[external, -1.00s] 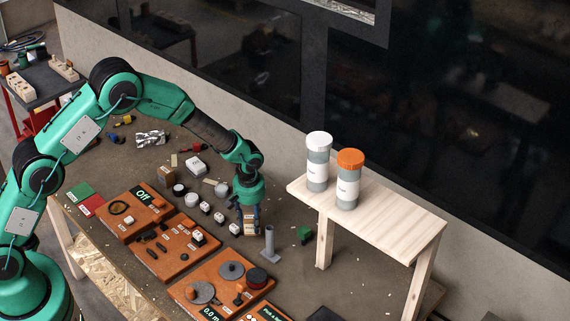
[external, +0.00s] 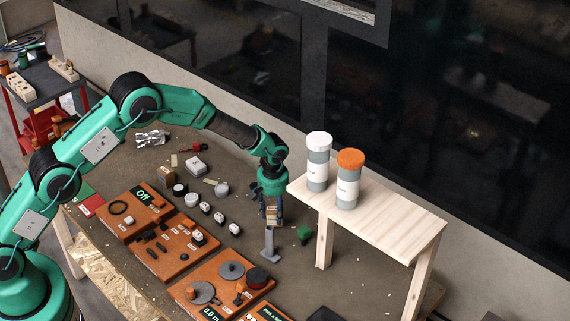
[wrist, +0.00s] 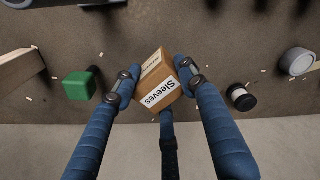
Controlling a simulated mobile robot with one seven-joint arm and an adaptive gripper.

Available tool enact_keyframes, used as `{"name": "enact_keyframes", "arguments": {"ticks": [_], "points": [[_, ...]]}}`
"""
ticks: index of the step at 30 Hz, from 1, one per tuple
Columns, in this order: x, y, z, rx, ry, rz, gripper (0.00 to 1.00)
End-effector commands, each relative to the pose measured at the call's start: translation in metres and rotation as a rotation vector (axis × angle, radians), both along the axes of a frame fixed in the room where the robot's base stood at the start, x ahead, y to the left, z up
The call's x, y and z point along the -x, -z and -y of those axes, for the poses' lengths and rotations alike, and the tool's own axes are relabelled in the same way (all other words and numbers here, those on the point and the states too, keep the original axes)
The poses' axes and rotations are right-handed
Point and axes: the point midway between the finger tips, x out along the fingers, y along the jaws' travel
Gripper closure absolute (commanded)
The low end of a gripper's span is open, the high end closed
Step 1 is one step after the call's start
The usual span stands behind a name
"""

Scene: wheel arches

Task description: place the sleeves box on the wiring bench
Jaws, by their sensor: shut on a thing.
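The sleeves box (wrist: 160,84) is a small brown carton with white labels, one reading "Sleeves". In the external view my gripper (external: 272,208) points down and holds the box (external: 273,217) above the brown worktop, by a grey post (external: 269,246). The post hides part of what lies below, and a gap under the box is hard to judge. The brown worktop (external: 340,285) carries the orange boards; no label shows whether it is the wiring bench.
A pale wooden stand (external: 400,220) to the right bears a white-capped jar (external: 318,165) and an orange-capped jar (external: 348,182). A green block (external: 305,233) lies by its leg. Orange boards (external: 160,250) with small parts fill the front. A dark side table (external: 45,82) stands far left.

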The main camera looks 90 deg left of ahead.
Motion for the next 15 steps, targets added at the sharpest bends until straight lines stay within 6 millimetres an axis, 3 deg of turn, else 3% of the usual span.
{"name": "enact_keyframes", "arguments": {"ticks": [5,15], "points": [[0.000,0.002,0.000,0.000,0.000,0.000,0.85],[0.001,0.032,0.001,0.001,0.000,-0.001,0.85]]}}
